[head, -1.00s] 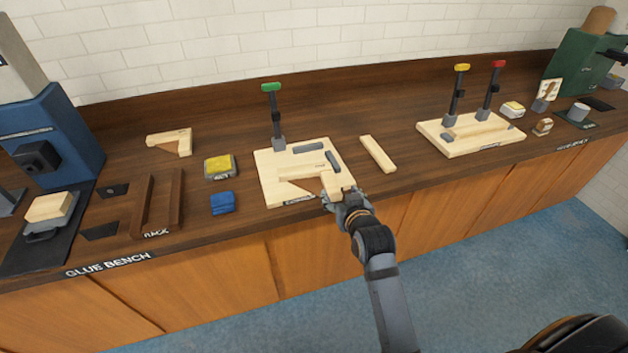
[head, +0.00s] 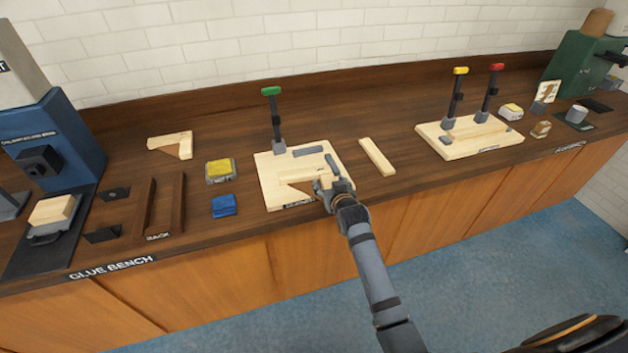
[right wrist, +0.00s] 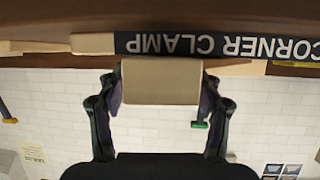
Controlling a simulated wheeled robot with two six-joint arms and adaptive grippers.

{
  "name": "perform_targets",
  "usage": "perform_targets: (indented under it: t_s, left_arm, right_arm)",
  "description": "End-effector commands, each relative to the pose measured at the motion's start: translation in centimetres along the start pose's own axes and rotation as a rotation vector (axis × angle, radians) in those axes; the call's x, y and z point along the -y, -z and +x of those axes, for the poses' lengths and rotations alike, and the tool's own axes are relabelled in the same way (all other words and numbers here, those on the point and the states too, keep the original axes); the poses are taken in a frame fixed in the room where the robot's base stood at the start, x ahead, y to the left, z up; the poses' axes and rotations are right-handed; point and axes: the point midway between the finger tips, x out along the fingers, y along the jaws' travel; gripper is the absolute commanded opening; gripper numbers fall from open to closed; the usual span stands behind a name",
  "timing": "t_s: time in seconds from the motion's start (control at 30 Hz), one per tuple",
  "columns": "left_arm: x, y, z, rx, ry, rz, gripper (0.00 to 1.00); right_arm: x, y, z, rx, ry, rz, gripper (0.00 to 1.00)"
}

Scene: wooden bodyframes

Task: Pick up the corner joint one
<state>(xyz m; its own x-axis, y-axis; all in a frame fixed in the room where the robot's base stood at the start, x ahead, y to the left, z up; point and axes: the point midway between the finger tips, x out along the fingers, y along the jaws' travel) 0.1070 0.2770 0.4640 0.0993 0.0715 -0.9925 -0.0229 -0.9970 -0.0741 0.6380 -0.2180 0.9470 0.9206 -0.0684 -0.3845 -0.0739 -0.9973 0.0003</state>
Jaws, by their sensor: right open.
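A pale wooden L-shaped corner joint (head: 300,186) lies on the light wooden corner clamp board (head: 268,170) in the middle of the bench, its near-right part covered by my right gripper. My right gripper (head: 326,187) reaches in from the front over the board's near-right edge. In the right wrist view its open fingers (right wrist: 162,82) stand on either side of a pale wooden block end (right wrist: 160,84); contact cannot be told. A second L-shaped wooden joint (head: 171,145) lies at the back left. Neither joint bears a readable number. My left gripper is out of view.
A green-topped clamp post (head: 274,118) stands at the board's back. A loose wooden strip (head: 377,157) lies right of the board. A yellow pad (head: 220,170), blue cloth (head: 223,205) and dark rack (head: 180,200) are left. A second clamp board (head: 460,148) is right.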

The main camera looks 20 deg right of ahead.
Motion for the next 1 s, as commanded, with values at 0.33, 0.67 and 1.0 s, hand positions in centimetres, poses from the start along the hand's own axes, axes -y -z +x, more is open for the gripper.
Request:
perform_targets:
  t_s: [0.33,0.67,1.0]
  left_arm:
    - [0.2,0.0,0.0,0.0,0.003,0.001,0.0]
    - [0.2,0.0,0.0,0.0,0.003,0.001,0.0]
    - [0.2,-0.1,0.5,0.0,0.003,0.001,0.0]
  right_arm:
    - [0.0,0.0,-0.1,0.0,0.0,0.0,0.33]
    - [0.0,0.1,-0.1,-0.002,0.0,0.001,0.0]
    - [0.0,1.3,-0.5,-0.006,0.0,0.003,0.0]
